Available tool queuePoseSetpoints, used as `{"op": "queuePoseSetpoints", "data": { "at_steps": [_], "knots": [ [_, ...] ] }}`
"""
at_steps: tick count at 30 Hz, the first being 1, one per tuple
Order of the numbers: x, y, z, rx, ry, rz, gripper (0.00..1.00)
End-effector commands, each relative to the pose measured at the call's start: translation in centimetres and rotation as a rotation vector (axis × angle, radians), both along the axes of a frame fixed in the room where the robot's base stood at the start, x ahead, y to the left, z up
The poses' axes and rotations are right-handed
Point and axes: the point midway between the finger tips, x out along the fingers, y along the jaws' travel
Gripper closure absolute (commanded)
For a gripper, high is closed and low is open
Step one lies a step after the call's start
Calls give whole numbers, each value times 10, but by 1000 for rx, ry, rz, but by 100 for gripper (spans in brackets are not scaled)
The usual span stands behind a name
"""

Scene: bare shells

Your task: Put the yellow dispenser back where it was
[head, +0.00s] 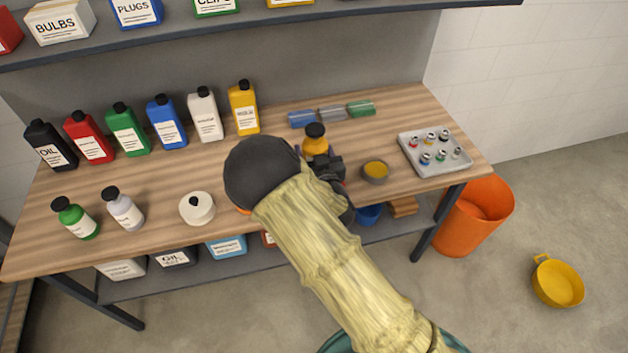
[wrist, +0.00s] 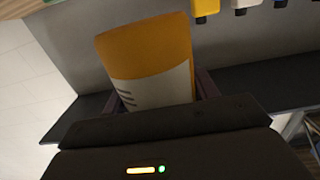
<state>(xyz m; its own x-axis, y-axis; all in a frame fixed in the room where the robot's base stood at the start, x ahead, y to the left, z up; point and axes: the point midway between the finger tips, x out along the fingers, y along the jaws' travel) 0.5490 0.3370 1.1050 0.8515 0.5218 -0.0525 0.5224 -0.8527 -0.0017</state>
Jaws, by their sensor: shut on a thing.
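The yellow dispenser (head: 315,142) has a black cap and shows beside the front end of my arm, over the right half of the workbench. My gripper (head: 321,160) is shut on it. In the wrist view the dispenser (wrist: 148,55) fills the middle between the two fingers, with a white label on its lower part. My arm hides its lower part in the head view. I cannot tell whether its base touches the bench (head: 290,112). At the front left of the bench stand a green bottle (head: 77,218) and a white bottle (head: 124,210), both dark-capped.
A row of several bottles, ending in a yellow one (head: 243,110), stands along the back. A white round container (head: 197,211) stands left of my arm.

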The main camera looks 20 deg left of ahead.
Motion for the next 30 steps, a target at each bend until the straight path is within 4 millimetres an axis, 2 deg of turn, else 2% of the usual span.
{"op": "queuePoseSetpoints", "data": {
  "at_steps": [9, 23, 30],
  "knots": [
    [0, 0, -37, -2, -2, 1, 83],
    [0, 0, -44, 0, -2, 1, 83],
    [0, 0, -69, -2, -2, 2, 83]
  ]
}}
